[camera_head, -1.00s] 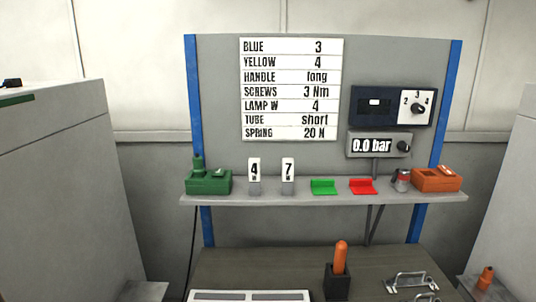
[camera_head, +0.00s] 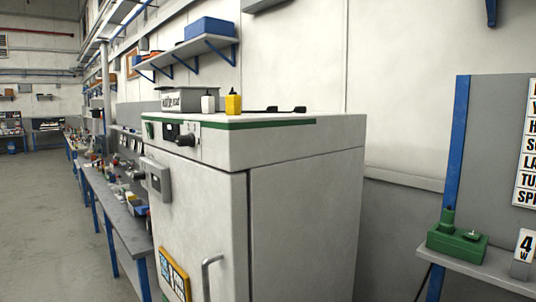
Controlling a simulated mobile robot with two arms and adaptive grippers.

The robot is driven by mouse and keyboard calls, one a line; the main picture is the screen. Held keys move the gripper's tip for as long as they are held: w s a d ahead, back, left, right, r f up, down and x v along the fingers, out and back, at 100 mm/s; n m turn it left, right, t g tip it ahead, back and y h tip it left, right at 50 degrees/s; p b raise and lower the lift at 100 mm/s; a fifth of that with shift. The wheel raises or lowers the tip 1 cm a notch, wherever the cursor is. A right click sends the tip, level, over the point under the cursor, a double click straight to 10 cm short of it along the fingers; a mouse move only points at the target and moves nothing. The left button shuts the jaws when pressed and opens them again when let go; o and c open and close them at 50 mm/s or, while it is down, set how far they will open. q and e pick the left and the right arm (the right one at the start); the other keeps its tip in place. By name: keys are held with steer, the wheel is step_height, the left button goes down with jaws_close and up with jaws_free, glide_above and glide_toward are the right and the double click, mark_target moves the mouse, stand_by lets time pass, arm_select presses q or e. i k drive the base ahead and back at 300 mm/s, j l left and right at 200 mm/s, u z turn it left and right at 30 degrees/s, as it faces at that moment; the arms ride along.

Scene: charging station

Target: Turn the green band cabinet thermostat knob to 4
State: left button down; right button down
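The white cabinet (camera_head: 300,200) with a green band (camera_head: 265,124) along its top edge stands in the middle of the head view, seen from its front corner. A dark thermostat knob (camera_head: 186,140) sits on the upper front panel, near a dark display (camera_head: 171,131). The front is seen at a steep angle, so I cannot read the knob's scale or setting. Neither of my grippers is in view.
A grey box (camera_head: 158,180) juts from the cabinet front, above a door handle (camera_head: 208,275). A long workbench (camera_head: 122,222) runs along the wall beyond. Open floor (camera_head: 50,220) lies at left. A shelf with a green charger (camera_head: 457,243) is at right.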

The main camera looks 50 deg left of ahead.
mark_target(189, 140)
steer(key=j+u, duration=0.2)
steer(key=u, duration=1.8)
steer(key=k+j, duration=0.05)
steer(key=j, duration=0.05)
